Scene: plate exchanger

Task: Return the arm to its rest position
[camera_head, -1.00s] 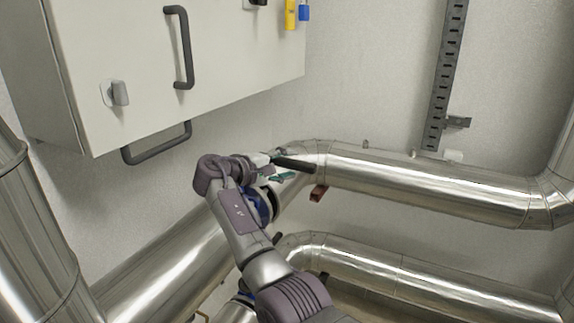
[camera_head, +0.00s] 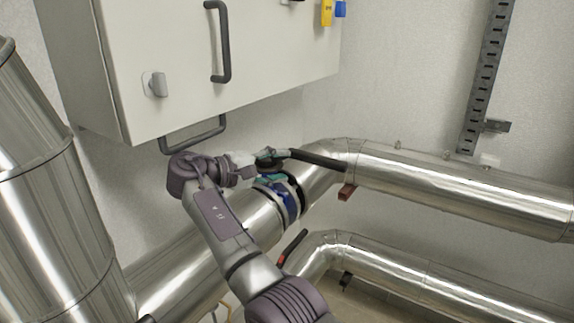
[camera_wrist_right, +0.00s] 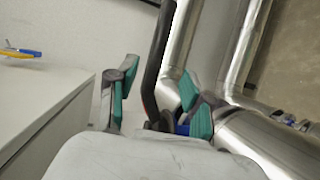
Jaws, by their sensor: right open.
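My right arm reaches up from the bottom of the head view. My right gripper (camera_head: 276,167), with teal finger pads, is at the blue-banded valve (camera_head: 285,194) on the steel pipe, just below the cabinet's lower handle. In the right wrist view the two fingers of the gripper (camera_wrist_right: 157,88) stand apart. A long black lever (camera_wrist_right: 158,50) shows between them; I cannot tell whether it touches a finger. In the head view the lever (camera_head: 320,160) sticks out to the right of the gripper. My left gripper is not in view.
A pale cabinet (camera_head: 270,65) with dark handles hangs above the gripper. Large steel pipes run at the left (camera_head: 45,200) and right (camera_head: 460,190). A second black lever with a red part (camera_head: 293,247) stands below. A slotted rail (camera_head: 487,75) is on the wall.

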